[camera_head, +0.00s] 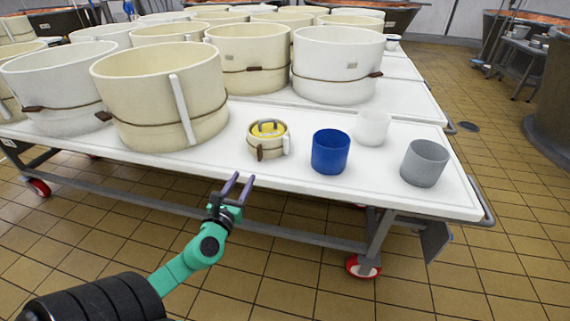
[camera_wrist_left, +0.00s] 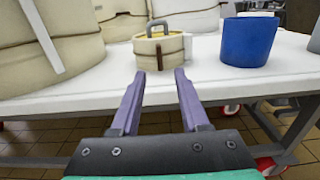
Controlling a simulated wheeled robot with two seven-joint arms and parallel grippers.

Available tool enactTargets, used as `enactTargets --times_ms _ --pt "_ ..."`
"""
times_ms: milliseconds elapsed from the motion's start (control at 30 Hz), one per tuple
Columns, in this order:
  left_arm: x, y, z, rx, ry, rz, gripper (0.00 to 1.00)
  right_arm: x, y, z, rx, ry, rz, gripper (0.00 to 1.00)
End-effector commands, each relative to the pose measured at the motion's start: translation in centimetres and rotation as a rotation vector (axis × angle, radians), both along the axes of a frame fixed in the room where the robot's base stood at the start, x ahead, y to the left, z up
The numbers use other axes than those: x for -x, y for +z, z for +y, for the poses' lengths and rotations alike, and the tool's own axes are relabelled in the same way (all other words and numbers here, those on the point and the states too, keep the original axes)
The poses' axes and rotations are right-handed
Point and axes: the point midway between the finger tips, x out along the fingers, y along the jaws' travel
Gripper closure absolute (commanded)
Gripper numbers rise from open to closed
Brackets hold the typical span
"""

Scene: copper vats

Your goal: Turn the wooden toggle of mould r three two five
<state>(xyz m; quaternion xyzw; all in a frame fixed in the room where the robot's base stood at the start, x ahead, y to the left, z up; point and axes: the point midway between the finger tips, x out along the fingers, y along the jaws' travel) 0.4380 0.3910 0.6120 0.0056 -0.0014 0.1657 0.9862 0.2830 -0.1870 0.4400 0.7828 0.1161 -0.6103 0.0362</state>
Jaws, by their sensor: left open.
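A small cream mould (camera_head: 268,146) with a yellow lid and grey handle stands near the front edge of the white table; it also shows in the left wrist view (camera_wrist_left: 172,52). A brown wooden toggle (camera_head: 260,154) sits upright on its front, also seen in the wrist view (camera_wrist_left: 160,56). Larger moulds behind carry brown toggles too, such as one (camera_head: 254,69) on a back mould. No number is readable, so I cannot tell which is r three two five. My left gripper (camera_head: 238,181) is open and empty, short of the table edge, in front of the small mould. My right gripper is out of view.
A blue cup (camera_head: 331,153), a white cup (camera_head: 373,128) and a grey cup (camera_head: 424,165) stand right of the small mould. A large cream mould (camera_head: 150,95) with a pale upright strip stands on its left. The table (camera_head: 285,183) has red-wheeled casters.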

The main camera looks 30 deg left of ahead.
Motion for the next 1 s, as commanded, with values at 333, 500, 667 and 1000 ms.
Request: enactTargets --times_ms 333,500,667,1000 --pt "-7.5 0.4 2.7 0.008 0.004 -0.005 0.55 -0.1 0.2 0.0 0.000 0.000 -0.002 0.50" --pt "-11.1 0.2 4.0 0.010 0.004 -0.004 0.55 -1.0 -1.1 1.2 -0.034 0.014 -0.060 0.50" --pt "-13.0 0.1 4.6 0.010 0.002 0.000 0.55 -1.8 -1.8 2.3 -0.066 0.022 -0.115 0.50" --pt "-13.2 0.2 4.7 0.012 0.002 0.001 0.78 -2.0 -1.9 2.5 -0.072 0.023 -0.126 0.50"
